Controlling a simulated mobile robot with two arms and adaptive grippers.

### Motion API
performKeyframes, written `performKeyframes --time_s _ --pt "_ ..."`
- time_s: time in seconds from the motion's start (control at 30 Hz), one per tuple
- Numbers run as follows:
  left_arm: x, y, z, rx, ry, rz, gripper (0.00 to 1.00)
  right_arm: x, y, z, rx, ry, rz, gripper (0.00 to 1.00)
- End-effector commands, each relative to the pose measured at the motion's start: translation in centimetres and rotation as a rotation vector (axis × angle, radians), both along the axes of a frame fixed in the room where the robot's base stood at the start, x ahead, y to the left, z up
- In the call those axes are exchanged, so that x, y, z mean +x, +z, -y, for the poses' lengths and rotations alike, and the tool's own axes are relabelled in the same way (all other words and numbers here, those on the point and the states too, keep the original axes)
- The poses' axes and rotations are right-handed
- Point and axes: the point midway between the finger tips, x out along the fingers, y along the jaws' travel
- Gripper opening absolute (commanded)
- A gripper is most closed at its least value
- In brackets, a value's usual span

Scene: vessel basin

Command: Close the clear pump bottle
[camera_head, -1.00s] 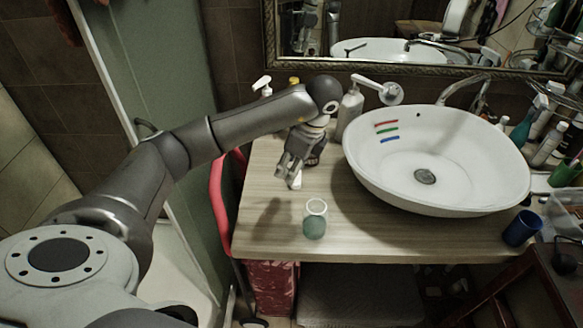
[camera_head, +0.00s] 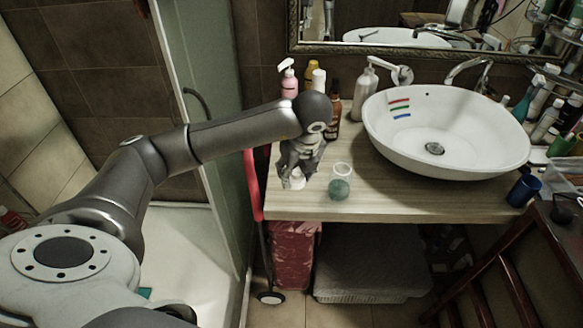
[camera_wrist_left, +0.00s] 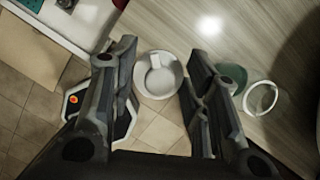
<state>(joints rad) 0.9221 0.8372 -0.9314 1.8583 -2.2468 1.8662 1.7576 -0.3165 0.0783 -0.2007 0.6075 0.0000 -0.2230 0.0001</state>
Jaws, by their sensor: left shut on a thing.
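The clear pump bottle (camera_head: 340,186) is a short, open-topped jar with greenish contents, upright on the wooden counter. In the left wrist view, its round open rim (camera_wrist_left: 261,98) shows beyond the right finger, which partly hides its body. My left gripper (camera_head: 293,177) is just left of the bottle, apart from it. It is shut on a white pump top (camera_wrist_left: 158,76), which shows between the fingers in the left wrist view and under them in the head view. My right gripper is not in view.
A white basin (camera_head: 450,160) stands to the right on the counter (camera_head: 400,201). A pink pump bottle (camera_head: 289,84), a brown bottle (camera_head: 332,122) and a grey pump bottle (camera_head: 363,98) stand behind. A blue cup (camera_head: 524,190) is at the right edge.

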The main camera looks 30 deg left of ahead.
Motion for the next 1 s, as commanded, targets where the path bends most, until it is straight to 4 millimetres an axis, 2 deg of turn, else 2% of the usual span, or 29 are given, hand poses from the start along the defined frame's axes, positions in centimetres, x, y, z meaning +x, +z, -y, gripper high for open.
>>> performKeyframes --time_s 0.03,0.1,0.2,0.33,0.5,0.6,1.0 --pt "-0.3 0.0 0.2 0.000 -0.075 0.001 0.36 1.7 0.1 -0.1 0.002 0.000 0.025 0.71" --pt "-0.6 0.0 0.6 0.000 -0.193 0.001 0.36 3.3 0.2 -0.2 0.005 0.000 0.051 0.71" --pt "-1.2 0.0 1.2 -0.001 -0.395 0.001 0.36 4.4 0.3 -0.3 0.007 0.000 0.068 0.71" --pt "-2.0 0.1 2.2 -0.003 -0.683 0.001 0.36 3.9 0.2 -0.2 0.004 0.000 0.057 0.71" --pt "-3.0 0.2 3.4 -0.004 -1.042 0.001 0.36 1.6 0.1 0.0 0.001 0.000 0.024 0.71" --pt "-3.6 0.4 4.1 -0.006 -1.242 0.001 0.36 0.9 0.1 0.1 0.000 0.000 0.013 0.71" --pt "-5.9 0.9 6.4 -0.009 -2.014 0.003 0.36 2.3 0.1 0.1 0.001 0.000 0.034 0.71"
